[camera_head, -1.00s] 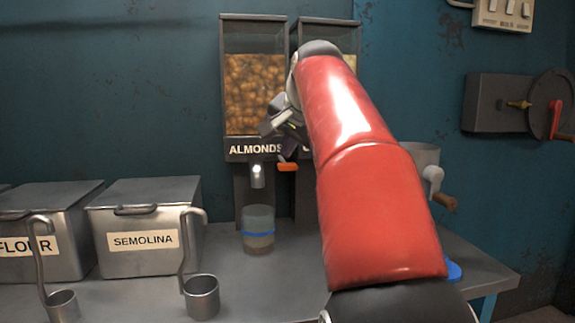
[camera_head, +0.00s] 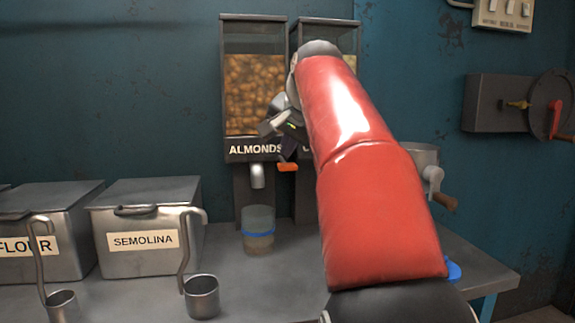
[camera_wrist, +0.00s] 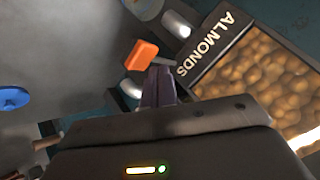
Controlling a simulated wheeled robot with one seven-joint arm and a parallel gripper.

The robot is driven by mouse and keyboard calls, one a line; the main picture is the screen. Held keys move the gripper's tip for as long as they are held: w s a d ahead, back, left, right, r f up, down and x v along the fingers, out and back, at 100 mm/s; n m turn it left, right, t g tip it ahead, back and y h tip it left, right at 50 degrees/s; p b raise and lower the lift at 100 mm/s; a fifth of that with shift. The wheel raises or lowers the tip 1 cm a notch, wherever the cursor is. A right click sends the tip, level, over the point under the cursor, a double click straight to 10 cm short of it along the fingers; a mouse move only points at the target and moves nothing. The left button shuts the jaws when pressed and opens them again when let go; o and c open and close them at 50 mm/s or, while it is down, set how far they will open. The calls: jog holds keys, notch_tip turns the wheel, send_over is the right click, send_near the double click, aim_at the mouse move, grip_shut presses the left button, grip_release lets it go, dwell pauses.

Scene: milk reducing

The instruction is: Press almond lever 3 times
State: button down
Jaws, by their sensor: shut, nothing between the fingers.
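The almond dispenser (camera_head: 254,90) is a dark-framed clear bin of almonds labelled ALMONDS, on the back wall. It also shows, tilted, in the wrist view (camera_wrist: 285,75). Its orange lever (camera_head: 287,167) sticks out under the label at the right, and shows in the wrist view (camera_wrist: 141,55). My gripper (camera_wrist: 160,72) is shut and empty, its fingertips right beside the lever; I cannot tell whether they touch. In the head view my gripper (camera_head: 288,149) is just above the lever, partly hidden by my arm. A clear cup with a blue band (camera_head: 258,228) stands below the metal spout (camera_head: 257,175).
A second dispenser (camera_head: 327,22) stands to the right, mostly hidden behind my red arm. Flour (camera_head: 52,232) and semolina (camera_head: 143,228) bins with hanging ladles are at the left. A grinder (camera_head: 425,165) is right of my arm. The counter front by the cup is clear.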

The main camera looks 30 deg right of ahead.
aim_at(287, 164)
jog(key=shift+f, duration=0.1)
jog(key=shift+f, duration=0.35)
jog(key=shift+f+b, duration=1.15)
jog(key=shift+f, duration=0.15)
dwell(1.3)
jog(key=shift+r, duration=0.15)
jog(key=shift+r+p, duration=1.55)
jog(key=shift+p, duration=0.35)
jog(key=shift+r, duration=0.1)
notch_tip(287, 164, up, 5)
jog(key=p, duration=0.4)
jog(key=shift+p, duration=0.3)
jog(key=shift+s, duration=0.1)
